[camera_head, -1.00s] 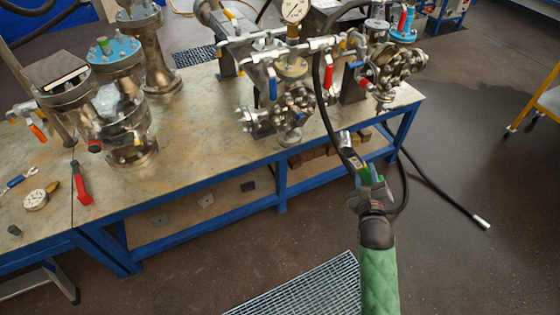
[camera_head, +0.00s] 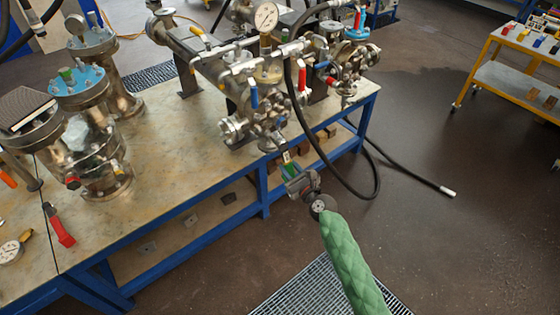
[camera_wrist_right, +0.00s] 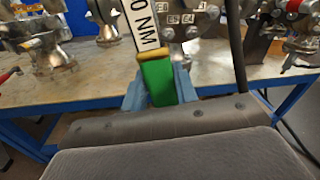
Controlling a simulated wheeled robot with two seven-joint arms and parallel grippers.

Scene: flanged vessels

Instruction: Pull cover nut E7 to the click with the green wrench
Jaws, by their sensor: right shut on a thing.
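My right gripper (camera_head: 297,184) is shut on the green wrench (camera_head: 289,168) by its green grip. In the right wrist view the gripper (camera_wrist_right: 160,90) clasps the green grip (camera_wrist_right: 158,83), and a white plate reading "NM" runs up from it. The wrench points up toward the middle flanged vessel (camera_head: 262,118) and hangs near the bench's front edge. Small tags (camera_wrist_right: 187,18) near E4 show on the flange, but I cannot make out cover nut E7. Whether the wrench touches a nut is hidden. My left gripper is out of view.
A black hose (camera_head: 315,150) loops beside the right gripper to the floor. Flanged vessels with blue tops (camera_head: 78,80) stand on the bench (camera_head: 165,190) at left. A red-handled tool (camera_head: 60,228) and a gauge (camera_head: 10,252) lie there. A yellow trolley (camera_head: 490,70) stands at right.

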